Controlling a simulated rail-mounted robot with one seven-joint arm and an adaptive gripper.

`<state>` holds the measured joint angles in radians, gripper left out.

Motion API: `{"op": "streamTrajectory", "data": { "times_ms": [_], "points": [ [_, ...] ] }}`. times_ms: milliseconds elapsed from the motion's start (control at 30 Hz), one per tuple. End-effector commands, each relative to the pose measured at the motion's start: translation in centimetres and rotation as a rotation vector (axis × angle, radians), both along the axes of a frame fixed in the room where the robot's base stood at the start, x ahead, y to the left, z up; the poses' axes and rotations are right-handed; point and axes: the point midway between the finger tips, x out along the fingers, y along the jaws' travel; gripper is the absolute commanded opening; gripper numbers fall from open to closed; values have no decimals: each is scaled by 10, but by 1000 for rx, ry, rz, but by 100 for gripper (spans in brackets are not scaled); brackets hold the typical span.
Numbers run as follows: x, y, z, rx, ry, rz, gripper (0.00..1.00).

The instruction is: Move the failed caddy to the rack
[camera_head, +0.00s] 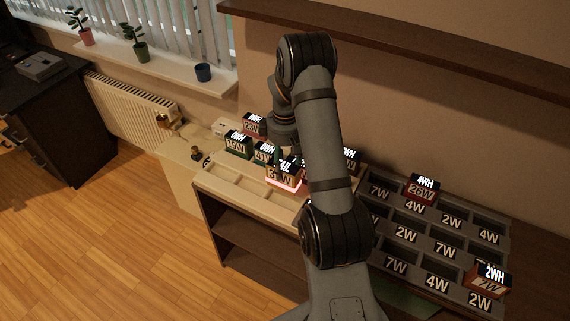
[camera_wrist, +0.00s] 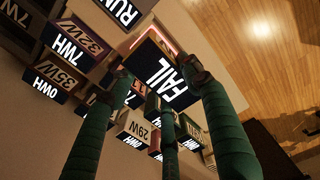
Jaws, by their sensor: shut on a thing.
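The failed caddy (camera_wrist: 150,62) is a box with a bright FAIL label and a red glow along one edge. It lies between the green fingers of my gripper (camera_wrist: 162,84), which is shut on it. In the head view the failed caddy (camera_head: 282,178) is at the light tray (camera_head: 232,187), left of my arm; I cannot tell whether it is clear of the tray. My arm hides most of the gripper there. The rack (camera_head: 404,245) is a dark grid of compartments labelled 7W, 4W and 2W, to the right of my arm, partly hidden by it.
Several other caddies (camera_head: 238,145) stand close around the held one. The rack holds one caddy (camera_head: 422,189) marked 26W at the back and another (camera_head: 488,280) marked 7W at the front right. Other rack compartments look empty. A dark shelf (camera_head: 420,45) runs along the wall above.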

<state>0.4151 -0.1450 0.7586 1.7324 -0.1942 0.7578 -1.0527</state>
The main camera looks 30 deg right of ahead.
Motion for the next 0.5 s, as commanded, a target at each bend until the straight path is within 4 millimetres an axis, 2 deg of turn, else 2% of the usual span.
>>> {"op": "streamTrajectory", "data": {
  "times_ms": [267, 500],
  "points": [
    [0, 0, -20, 0, -1, 1, 7],
    [0, 0, -46, 0, 0, 1, 7]
  ]
}}
